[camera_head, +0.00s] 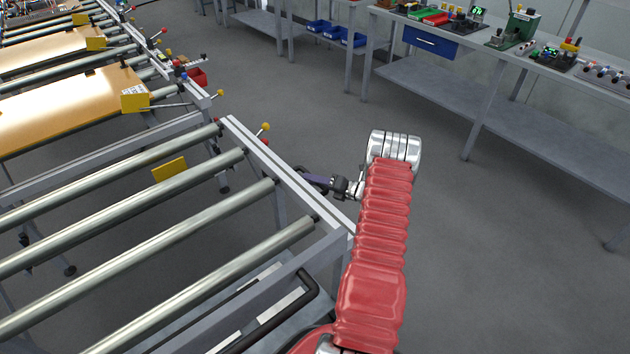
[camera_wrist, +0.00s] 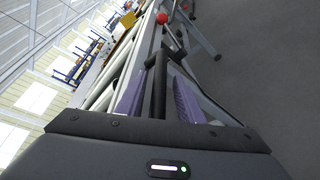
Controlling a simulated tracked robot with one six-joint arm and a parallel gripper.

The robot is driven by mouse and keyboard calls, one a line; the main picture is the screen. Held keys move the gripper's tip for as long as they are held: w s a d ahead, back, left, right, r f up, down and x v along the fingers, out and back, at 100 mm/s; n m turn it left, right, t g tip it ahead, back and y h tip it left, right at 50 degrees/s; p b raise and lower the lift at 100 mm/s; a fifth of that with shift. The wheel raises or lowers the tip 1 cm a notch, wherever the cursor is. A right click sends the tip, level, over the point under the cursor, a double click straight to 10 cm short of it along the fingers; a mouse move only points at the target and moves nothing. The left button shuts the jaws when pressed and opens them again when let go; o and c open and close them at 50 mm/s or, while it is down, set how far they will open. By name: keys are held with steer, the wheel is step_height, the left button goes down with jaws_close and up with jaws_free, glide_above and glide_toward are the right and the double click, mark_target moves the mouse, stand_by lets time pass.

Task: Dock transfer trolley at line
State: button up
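The transfer trolley (camera_head: 288,181), a grey frame with several metal rollers, fills the lower left of the head view. A black bent handle (camera_head: 290,313) is at its near end. The line (camera_head: 180,75), also with rollers, lies beyond it at upper left; a narrow gap seems to separate their side rails. My gripper (camera_head: 318,181) is beside the trolley's right rail, partly hidden by it. In the wrist view my gripper (camera_wrist: 158,98) has its purple fingers apart. A dark bar (camera_wrist: 158,80) shows between them; I cannot tell whether they touch it.
Copper-coloured panels (camera_head: 60,108) with yellow blocks lie on the line. A yellow plate (camera_head: 170,168) shows among the trolley rollers. A workbench (camera_head: 520,60) with devices stands at upper right. The grey floor (camera_head: 490,250) between bench and trolley is clear.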

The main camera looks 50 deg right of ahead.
steer(key=shift+c, duration=0.7)
jaws_close()
